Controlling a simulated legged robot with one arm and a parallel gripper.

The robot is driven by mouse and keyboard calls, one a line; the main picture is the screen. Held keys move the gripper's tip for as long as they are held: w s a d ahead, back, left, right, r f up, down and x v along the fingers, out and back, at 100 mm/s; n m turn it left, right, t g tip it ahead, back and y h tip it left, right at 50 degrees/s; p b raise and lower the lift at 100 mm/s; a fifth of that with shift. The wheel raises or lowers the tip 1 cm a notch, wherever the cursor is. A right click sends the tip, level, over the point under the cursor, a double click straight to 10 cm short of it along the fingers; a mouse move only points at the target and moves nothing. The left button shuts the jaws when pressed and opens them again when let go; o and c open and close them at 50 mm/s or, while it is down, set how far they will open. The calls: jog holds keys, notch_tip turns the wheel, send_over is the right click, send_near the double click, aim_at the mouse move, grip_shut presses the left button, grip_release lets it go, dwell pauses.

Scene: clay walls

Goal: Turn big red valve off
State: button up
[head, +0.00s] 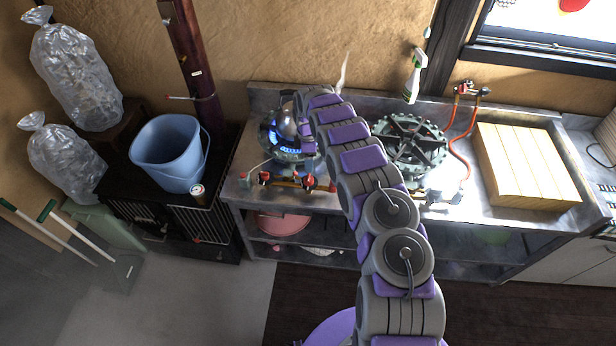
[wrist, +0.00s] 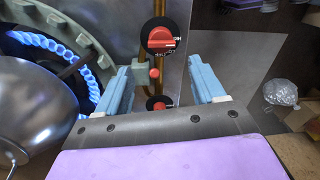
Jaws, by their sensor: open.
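A big red valve (wrist: 161,38) on a round black dial with white lettering is in the wrist view, top middle, just beyond my fingertips. My gripper (wrist: 167,66) is open and empty, with one light blue finger on either side. A small red knob (wrist: 155,73) shows between the fingers, and another red valve (wrist: 158,104) is partly hidden by my gripper's palm. In the head view, red valves (head: 264,179) and (head: 308,181) sit along the stove front. My arm covers most of my gripper there.
A burner with blue flames (wrist: 55,48) and a metal kettle (wrist: 30,105) are close on the left in the wrist view. A second burner (head: 410,145), a wooden box (head: 527,163) and a spray bottle (head: 414,76) stand to the right. A blue bucket (head: 168,152) stands left.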

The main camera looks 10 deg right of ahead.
aim_at(308, 176)
jog(key=f, duration=0.9)
jog(key=shift+s+f, duration=0.2)
jog(key=shift+s, duration=0.2)
jog(key=shift+r, duration=0.1)
jog(key=c, duration=1)
